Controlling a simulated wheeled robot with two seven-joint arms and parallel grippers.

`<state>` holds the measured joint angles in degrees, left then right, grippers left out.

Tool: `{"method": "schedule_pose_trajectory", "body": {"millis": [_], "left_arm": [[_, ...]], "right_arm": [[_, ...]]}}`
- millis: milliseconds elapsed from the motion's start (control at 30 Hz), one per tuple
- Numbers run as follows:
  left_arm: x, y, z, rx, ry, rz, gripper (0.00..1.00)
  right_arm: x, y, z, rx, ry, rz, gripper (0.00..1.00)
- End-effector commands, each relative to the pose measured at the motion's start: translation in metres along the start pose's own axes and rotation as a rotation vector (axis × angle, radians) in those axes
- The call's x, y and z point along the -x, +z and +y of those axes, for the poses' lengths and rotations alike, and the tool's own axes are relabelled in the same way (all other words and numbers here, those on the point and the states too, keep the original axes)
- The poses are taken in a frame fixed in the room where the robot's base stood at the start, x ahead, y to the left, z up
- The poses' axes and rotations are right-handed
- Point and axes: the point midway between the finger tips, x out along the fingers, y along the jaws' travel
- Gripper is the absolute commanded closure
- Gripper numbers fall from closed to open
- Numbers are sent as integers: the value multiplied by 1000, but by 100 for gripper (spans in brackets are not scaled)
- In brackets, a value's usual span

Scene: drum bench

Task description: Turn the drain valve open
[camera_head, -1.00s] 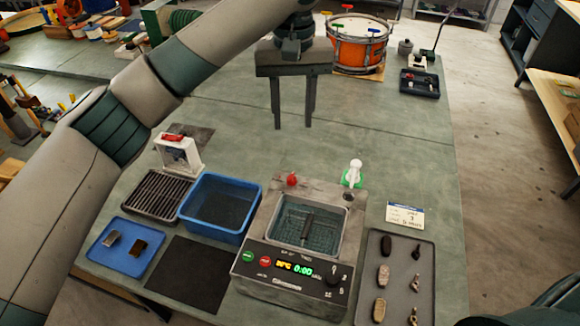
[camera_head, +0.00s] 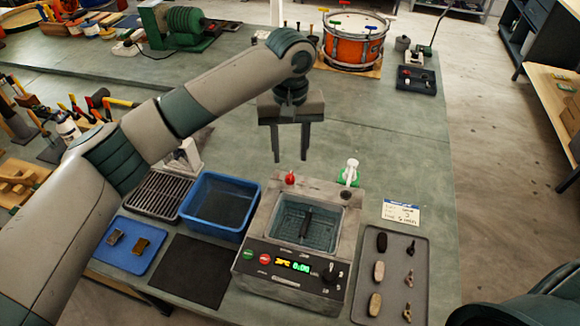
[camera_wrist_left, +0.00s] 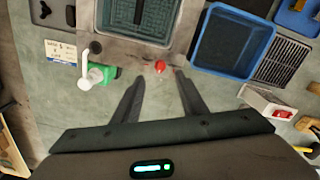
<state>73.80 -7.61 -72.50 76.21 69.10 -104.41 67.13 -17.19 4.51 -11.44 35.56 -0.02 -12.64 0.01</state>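A red knob (camera_head: 290,178), which seems to be the drain valve, stands at the back left corner of a grey tank unit (camera_head: 345,240). The knob also shows in the left wrist view (camera_wrist_left: 160,67), at the near rim of the tank. My left gripper (camera_head: 290,158) points down behind the knob, with its fingers apart and nothing between them. In the left wrist view the gripper (camera_wrist_left: 160,75) has its fingertips on either side of the line to the knob, apparently not touching it. My right gripper is not in view.
A white-topped green bottle-like item (camera_head: 349,174) stands close to the tank's back right corner. A blue bin (camera_head: 190,212) stands left of the tank, and a grey tray (camera_head: 392,300) of small parts lies right. An orange drum (camera_head: 354,43) stands farther back.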

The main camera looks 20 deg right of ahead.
Motion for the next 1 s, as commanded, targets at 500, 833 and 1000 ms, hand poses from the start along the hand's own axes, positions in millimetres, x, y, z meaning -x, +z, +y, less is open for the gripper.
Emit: {"method": "schedule_pose_trajectory", "body": {"millis": [500, 833, 1000], "left_arm": [[-70, 0, 0, 0, -1, -1, 61], [-76, 0, 0, 0, 0, 1, 61], [-76, 0, 0, 0, 0, 1, 85]], "right_arm": [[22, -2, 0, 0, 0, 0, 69], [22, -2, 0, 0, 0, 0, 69], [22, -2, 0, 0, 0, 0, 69]]}}
